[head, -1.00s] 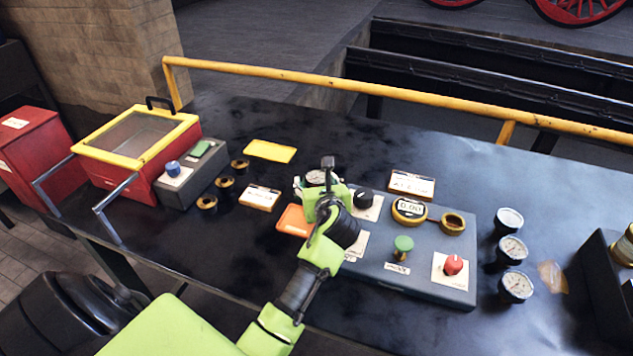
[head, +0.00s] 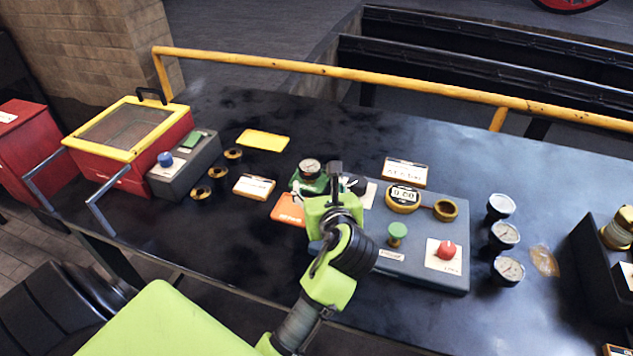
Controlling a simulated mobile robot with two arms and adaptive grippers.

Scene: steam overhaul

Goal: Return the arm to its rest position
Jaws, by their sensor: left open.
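My left gripper (head: 335,180) is over the left part of the grey control panel (head: 425,268) on the black bench. It is open, though its fingers are mostly hidden behind its own wrist. A gauge with a green body (head: 310,172) stands just beyond and to the left of it, with a visible gap at the dial. I cannot tell if the gripper touches the gauge's lower part. The panel carries a green button (head: 397,231), a red knob (head: 447,249) and a yellow round display (head: 403,197). My right gripper is not in view.
A red box with a yellow-framed lid (head: 128,130) stands at the left. Several loose gauges (head: 505,235) stand right of the panel. A dark holder (head: 600,270) is at the right edge. A yellow rail (head: 330,70) runs along the back. The bench behind the panel is mostly clear.

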